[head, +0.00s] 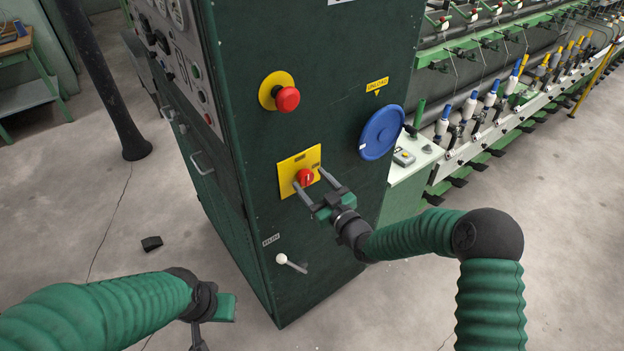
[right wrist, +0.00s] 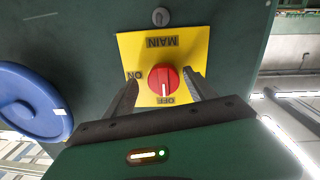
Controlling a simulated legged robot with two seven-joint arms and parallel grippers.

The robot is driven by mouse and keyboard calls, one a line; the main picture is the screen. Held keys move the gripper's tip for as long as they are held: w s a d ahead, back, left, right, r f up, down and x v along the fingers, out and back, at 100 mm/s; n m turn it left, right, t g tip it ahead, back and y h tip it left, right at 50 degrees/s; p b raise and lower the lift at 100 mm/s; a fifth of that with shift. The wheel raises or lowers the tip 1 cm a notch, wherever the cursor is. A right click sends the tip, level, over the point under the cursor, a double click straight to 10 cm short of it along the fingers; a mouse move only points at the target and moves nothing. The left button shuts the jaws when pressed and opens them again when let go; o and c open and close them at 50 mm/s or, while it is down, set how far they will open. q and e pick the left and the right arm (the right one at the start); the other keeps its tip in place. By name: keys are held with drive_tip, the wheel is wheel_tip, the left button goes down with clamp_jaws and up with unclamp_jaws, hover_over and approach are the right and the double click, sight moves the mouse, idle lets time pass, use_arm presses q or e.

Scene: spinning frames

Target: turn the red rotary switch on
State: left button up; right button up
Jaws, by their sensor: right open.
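The red rotary switch (head: 305,177) sits on a yellow plate (head: 287,166) on the green cabinet's face. In the right wrist view the red knob (right wrist: 164,76) has its white mark at the OFF label; ON is at the left and MAIN appears upside down. My right gripper (head: 310,179) is open, with its two fingers pointing at the plate, one on each side of the knob. I cannot tell whether the fingers touch it. My left gripper (head: 198,338) hangs low, cut off by the bottom edge, its fingers not clear, away from the switch.
A red mushroom button (head: 287,99) on a yellow base is above the switch. A blue handwheel (head: 382,132) is to the right, and a white-knobbed lever (head: 282,259) is below. The spinning frame (head: 490,100) stands behind at right. A dark block (head: 151,243) lies on the floor.

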drive_tip(key=shift+w+a, duration=0.1)
drive_tip(key=shift+a, duration=0.25)
drive_tip(key=shift+c, duration=0.4)
drive_tip(key=shift+a, duration=0.25)
drive_tip(key=c, duration=0.5)
drive_tip(key=shift+w+d+f, duration=0.1)
drive_tip(key=shift+d+f, duration=0.05)
drive_tip(key=shift+d, duration=0.05)
drive_tip(key=c, duration=0.8)
use_arm(q)
drive_tip(key=shift+w+a+f, duration=0.1)
drive_tip(key=shift+a+f, duration=0.05)
drive_tip(key=shift+a, duration=0.2)
